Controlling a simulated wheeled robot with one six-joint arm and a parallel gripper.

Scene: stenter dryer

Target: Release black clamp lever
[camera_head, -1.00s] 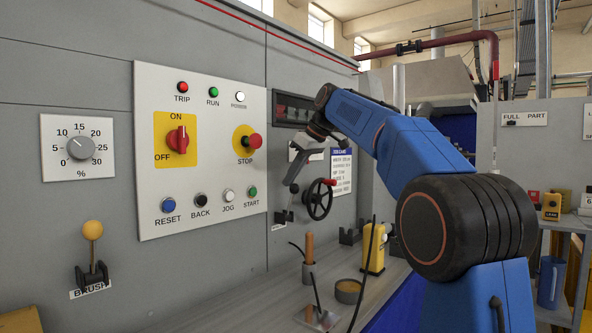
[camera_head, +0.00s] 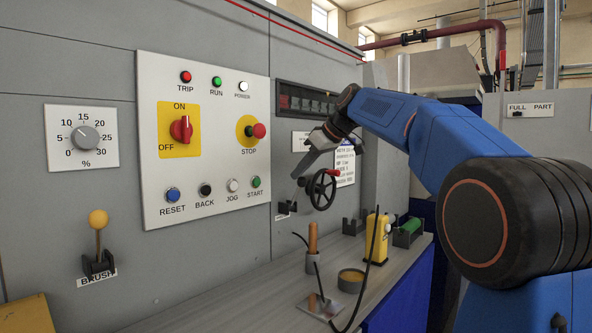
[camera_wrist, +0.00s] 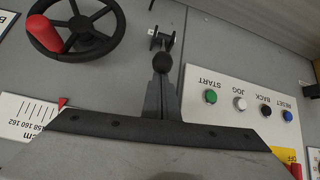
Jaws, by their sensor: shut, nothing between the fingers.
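The black clamp lever (camera_wrist: 162,62) shows in the wrist view as a black ball knob right at the tips of my gripper (camera_wrist: 161,84), with its small bracket (camera_wrist: 161,40) behind. Whether the fingertips touch the knob I cannot tell. My gripper is shut and empty. In the head view, my gripper (camera_head: 296,187) points down in front of the grey machine wall, left of the handwheel. The small black bracket (camera_head: 286,209) sits just below it, and the lever's stem is hard to make out there.
The black handwheel (camera_head: 321,190) with a red knob is close on the right. The white button panel (camera_head: 208,140) is to the left. Below, a bench (camera_head: 250,296) holds a wooden-handled tool (camera_head: 312,238), a round tin (camera_head: 351,279) and a yellow bottle (camera_head: 375,239).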

